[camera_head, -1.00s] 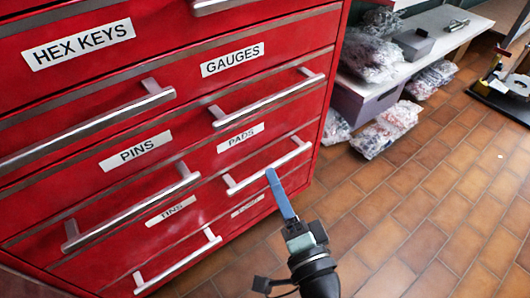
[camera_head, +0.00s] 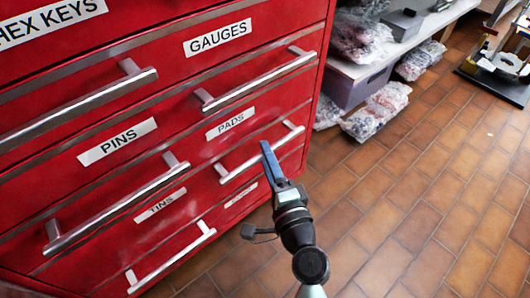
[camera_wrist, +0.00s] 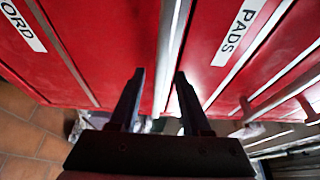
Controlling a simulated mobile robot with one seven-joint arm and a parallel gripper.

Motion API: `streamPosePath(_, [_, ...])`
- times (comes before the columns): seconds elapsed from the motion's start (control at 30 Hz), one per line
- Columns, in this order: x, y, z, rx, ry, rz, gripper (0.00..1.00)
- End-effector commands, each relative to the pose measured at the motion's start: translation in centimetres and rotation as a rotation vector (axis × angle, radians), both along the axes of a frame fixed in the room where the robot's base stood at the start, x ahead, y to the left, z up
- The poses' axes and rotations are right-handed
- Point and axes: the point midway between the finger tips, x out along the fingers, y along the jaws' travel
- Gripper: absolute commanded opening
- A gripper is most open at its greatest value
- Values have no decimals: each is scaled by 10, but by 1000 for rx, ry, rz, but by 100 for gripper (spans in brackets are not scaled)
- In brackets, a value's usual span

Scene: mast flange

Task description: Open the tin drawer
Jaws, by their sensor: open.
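The drawer labelled TINS (camera_head: 140,222) is in the lower left of the red cabinet in the head view, closed. Its silver bar handle (camera_head: 172,260) runs slantwise below the label. My gripper (camera_head: 266,146) is to the right of that handle and higher in the picture, overlapping the view of the PADS drawer's handle (camera_head: 240,167). I cannot tell whether it touches that handle. In the wrist view my gripper (camera_wrist: 160,78) is open, its two dark fingers apart, with a pale metal bar or strip seen between them. The TINS label does not show in the wrist view.
Closed drawers labelled PINS (camera_head: 118,141), GAUGES (camera_head: 218,37) and HEX KEYS (camera_head: 50,22) surround it, with protruding handles. A shelf with plastic bags (camera_head: 376,112) on and under it stands at the back.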

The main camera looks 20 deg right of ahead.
Motion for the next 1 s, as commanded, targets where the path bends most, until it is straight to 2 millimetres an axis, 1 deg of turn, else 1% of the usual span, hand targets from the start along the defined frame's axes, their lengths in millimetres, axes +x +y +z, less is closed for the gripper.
streamPosePath(0.03, [6, 0, 0, 0, -2, 0, 48])
streamPosePath(0.2, [16, -1, 0, 0, -1, -1, 48])
streamPosePath(0.5, [18, -1, 0, 0, 0, -1, 48])
streamPosePath(0.77, [17, -1, 0, 0, 0, -1, 1])
streamPosePath(1.0, [17, -1, 0, 0, 0, -1, 0])
